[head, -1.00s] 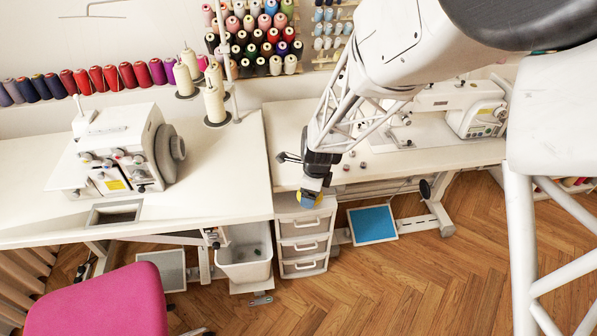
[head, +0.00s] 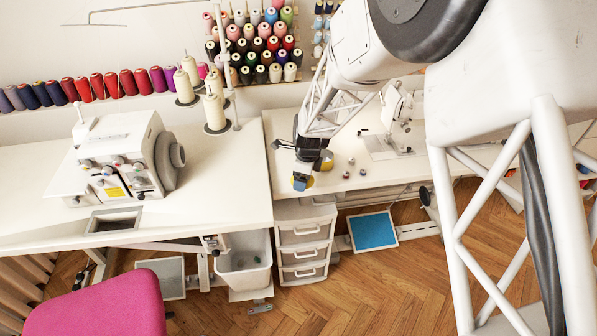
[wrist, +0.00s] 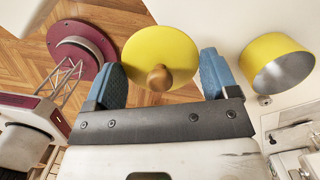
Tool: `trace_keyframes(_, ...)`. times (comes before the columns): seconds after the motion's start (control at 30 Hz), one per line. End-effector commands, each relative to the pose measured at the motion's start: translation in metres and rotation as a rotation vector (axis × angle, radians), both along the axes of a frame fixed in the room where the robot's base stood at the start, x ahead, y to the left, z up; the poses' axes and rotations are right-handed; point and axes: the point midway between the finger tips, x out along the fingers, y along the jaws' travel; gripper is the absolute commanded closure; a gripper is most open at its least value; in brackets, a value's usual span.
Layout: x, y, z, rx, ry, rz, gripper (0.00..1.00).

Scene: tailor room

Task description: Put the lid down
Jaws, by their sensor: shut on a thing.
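A yellow round lid (wrist: 180,50) with a wooden knob (wrist: 159,77) is between the two blue fingers of my gripper (wrist: 163,78) in the wrist view. In the head view my gripper (head: 302,180) is over the front left part of the right-hand white table (head: 385,170). The container (head: 327,161) shows partly behind my gripper. The lid is small there and partly hidden by the fingers.
Small spools (head: 349,167) lie on the table right of my gripper. A sewing machine (head: 398,110) stands farther back. White drawers (head: 304,240) are below the table's front edge. A left-hand table with an overlock machine (head: 125,155) adjoins it.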

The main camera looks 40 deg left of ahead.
Motion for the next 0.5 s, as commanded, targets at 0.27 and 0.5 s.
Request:
trace_keyframes(0.27,0.027,0.03,-0.005,0.0,0.001,0.0,0.42)
trace_keyframes(0.5,0.04,0.045,-0.006,0.0,0.001,0.0,0.42)
